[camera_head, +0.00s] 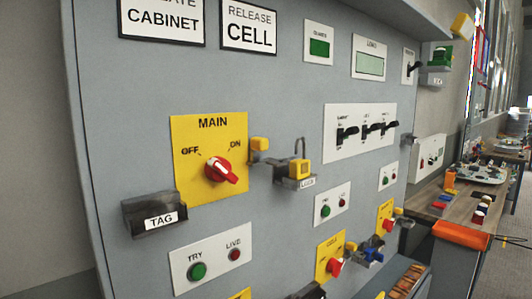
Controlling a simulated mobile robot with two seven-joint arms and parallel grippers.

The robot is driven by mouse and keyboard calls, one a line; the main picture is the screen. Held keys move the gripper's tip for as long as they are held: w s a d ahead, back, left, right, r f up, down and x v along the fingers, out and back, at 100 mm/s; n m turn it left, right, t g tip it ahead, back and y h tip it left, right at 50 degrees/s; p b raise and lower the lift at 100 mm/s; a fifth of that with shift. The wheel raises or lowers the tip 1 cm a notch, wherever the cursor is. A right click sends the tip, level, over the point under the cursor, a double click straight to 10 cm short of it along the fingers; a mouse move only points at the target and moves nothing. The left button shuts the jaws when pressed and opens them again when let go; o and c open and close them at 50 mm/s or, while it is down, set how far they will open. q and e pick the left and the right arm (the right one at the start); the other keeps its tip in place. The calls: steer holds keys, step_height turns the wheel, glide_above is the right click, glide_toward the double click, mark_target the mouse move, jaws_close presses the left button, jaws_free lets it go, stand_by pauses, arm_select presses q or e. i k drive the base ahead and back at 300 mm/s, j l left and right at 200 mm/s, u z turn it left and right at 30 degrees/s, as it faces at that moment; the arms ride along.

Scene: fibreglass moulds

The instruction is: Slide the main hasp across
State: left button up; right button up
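The yellow MAIN plate (210,185) is on the grey cabinet front, left of the middle. Neither of my grippers is in view.
A dark TAG holder (155,215) juts out at the lower left of the MAIN plate. TRY and LIVE buttons (212,257) are below. Black switches (360,131) and smaller yellow switch plates (330,257) are to the right. A cluttered bench (455,207) stands beyond the cabinet.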

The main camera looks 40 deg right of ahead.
mark_target(258, 144)
steer(key=k+l+z, duration=0.1)
steer(key=z, duration=0.95)
steer(key=l, duration=0.1)
